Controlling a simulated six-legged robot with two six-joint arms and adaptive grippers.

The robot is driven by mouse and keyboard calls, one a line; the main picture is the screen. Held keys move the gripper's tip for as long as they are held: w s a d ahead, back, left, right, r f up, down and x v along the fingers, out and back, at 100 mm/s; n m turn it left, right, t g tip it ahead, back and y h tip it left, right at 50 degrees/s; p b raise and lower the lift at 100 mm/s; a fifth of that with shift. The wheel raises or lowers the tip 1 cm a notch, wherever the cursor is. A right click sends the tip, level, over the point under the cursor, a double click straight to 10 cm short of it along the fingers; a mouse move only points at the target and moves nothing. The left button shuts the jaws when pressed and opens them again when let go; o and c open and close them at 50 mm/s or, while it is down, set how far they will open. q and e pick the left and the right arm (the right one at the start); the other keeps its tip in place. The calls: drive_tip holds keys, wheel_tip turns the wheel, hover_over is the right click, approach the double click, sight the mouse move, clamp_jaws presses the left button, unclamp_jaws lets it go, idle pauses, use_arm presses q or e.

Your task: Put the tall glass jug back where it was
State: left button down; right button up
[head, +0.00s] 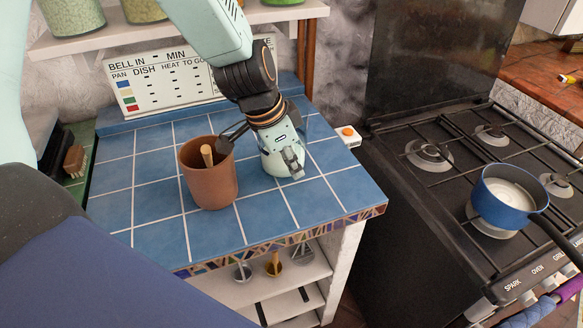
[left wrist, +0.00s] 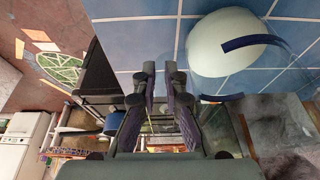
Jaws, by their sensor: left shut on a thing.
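My left gripper (head: 292,160) is low over the blue tiled counter, to the right of the terracotta pot. Its fingers also show in the left wrist view (left wrist: 162,78), close together with a narrow gap. My right gripper is not in view.
The terracotta pot (head: 208,185) holds a wooden utensil and stands close to my left gripper. A blue saucepan (head: 505,205) sits on the stove (head: 410,190) to the right. A sign (head: 160,85) leans at the back. The counter's front (head: 265,220) is clear.

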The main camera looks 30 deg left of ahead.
use_arm(q)
drive_tip(key=shift+w+d+f, duration=0.15)
drive_tip(key=shift+w, duration=0.1)
drive_tip(key=shift+s+a+f, duration=0.1)
drive_tip(key=shift+s+a, duration=0.05)
drive_tip(key=shift+a, duration=0.05)
drive_tip(key=c, duration=1.9)
unclamp_jaws()
drive_tip(key=shift+s+f, duration=0.1)
drive_tip(key=shift+f, duration=0.05)
drive_tip(key=o, duration=0.5)
drive_tip(key=shift+d, duration=0.15)
